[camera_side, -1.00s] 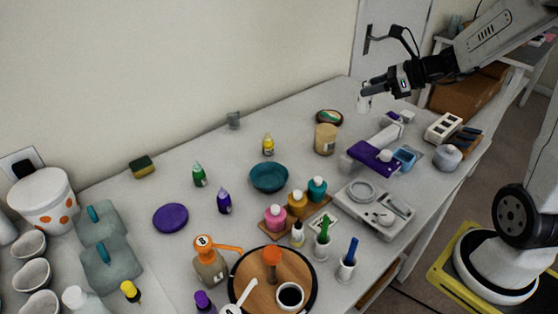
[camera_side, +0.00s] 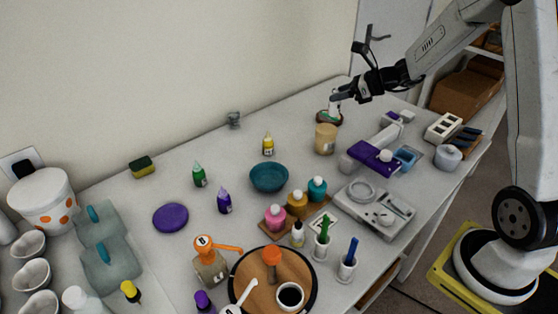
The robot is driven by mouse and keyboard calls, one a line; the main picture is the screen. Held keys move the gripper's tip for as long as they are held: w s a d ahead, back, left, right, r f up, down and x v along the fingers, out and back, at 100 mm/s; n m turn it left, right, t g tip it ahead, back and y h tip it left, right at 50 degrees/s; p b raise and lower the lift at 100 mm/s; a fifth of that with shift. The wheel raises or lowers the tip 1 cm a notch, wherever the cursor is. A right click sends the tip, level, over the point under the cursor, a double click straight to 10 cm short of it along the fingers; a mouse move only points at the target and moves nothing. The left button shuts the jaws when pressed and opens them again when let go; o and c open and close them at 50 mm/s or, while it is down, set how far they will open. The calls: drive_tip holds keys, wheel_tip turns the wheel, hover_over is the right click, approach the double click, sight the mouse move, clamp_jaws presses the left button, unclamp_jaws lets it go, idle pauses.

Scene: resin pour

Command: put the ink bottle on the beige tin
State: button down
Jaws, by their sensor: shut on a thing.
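My gripper (camera_side: 343,97) is shut on a small whitish bottle (camera_side: 335,109), which I take to be the ink bottle. It hangs roughly upright below the fingers, and its upper part is hidden by them. The beige tin (camera_side: 326,140) stands upright on the table, in front of and slightly left of the held bottle in the picture. Nothing rests on its flat top.
A teal bowl (camera_side: 268,178) and a yellow-labelled bottle (camera_side: 268,145) stand to the left. A purple device (camera_side: 374,157) lies to the right. The table left of the tin's back side is mostly clear.

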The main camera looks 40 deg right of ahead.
drive_tip(key=shift+w+d+f, duration=0.2)
drive_tip(key=shift+w+f, duration=0.7)
drive_tip(key=shift+f, duration=0.15)
drive_tip(key=shift+f, duration=0.1)
drive_tip(key=shift+w+f, duration=0.15)
drive_tip(key=shift+f, duration=0.05)
drive_tip(key=shift+d+f, duration=0.1)
drive_tip(key=shift+f, duration=1.45)
drive_tip(key=shift+f, duration=0.1)
drive_tip(key=shift+c, duration=1.4)
unclamp_jaws()
